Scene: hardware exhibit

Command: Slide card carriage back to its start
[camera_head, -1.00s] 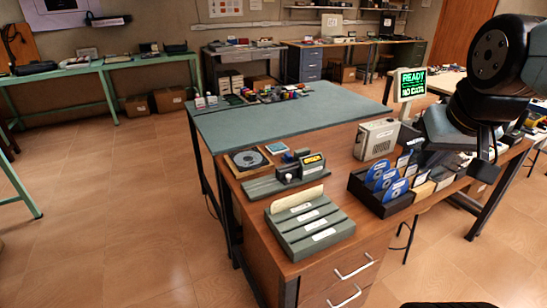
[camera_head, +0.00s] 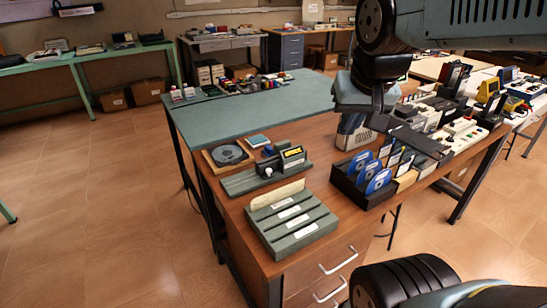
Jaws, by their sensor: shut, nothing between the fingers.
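The card carriage (camera_head: 292,157) is a dark block with a yellow-marked label. It stands on a long grey-green base (camera_head: 238,184) on the wooden desk, towards the base's right end. A cream card (camera_head: 276,195) stands upright at the back of the slotted green rack (camera_head: 291,226), just in front of the base. My gripper (camera_head: 440,155) is shut and empty, right of the carriage and apart from it, over the area by the disc tray. The fingertips are dark and hard to make out.
A black tray (camera_head: 347,188) with blue discs stands right of the rack. A dark disc in a wooden frame (camera_head: 228,155) lies left of the base.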

